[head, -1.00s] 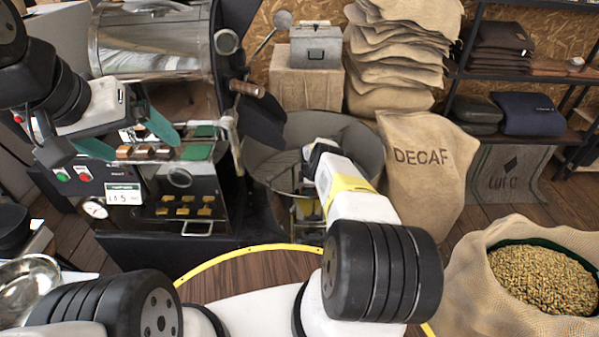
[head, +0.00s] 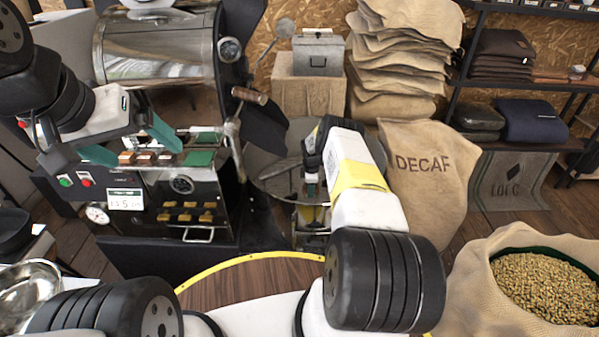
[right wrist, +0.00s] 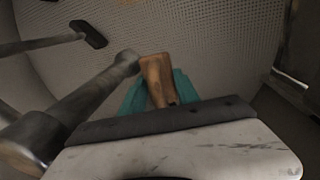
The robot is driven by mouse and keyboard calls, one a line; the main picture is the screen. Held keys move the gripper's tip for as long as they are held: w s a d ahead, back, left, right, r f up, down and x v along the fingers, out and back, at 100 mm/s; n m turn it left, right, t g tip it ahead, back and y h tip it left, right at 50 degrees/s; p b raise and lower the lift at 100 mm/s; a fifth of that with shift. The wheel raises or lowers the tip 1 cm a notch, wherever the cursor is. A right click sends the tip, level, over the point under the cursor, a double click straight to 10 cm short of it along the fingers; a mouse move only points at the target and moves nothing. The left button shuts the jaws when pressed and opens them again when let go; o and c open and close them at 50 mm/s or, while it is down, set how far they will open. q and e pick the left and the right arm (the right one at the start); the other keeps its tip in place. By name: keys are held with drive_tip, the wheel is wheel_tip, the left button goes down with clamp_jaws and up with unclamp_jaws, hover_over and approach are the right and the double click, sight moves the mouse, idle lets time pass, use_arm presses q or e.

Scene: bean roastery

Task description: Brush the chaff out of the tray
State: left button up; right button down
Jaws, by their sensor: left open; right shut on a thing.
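The round grey metal tray (head: 268,182) stands in front of the roaster, partly hidden by my right arm. In the right wrist view its perforated surface (right wrist: 215,50) fills the background; I cannot make out chaff on it. My right gripper (right wrist: 158,88) has teal fingers shut on a wooden piece, which looks like the brush handle (right wrist: 154,72). The brush's bristles are not visible. In the head view my right gripper (head: 311,178) is low over the tray. My left gripper (head: 130,143) is open and empty, in front of the roaster above its small samples.
Metal stirring bars (right wrist: 95,88) cross the tray close to my right gripper. The roaster (head: 155,50) stands at the left. A DECAF sack (head: 428,185) leans right of the tray, and an open bean sack (head: 470,285) is at the lower right.

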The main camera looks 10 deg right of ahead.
drive_tip(key=shift+r, duration=0.1)
drive_tip(key=shift+r, duration=1.4)
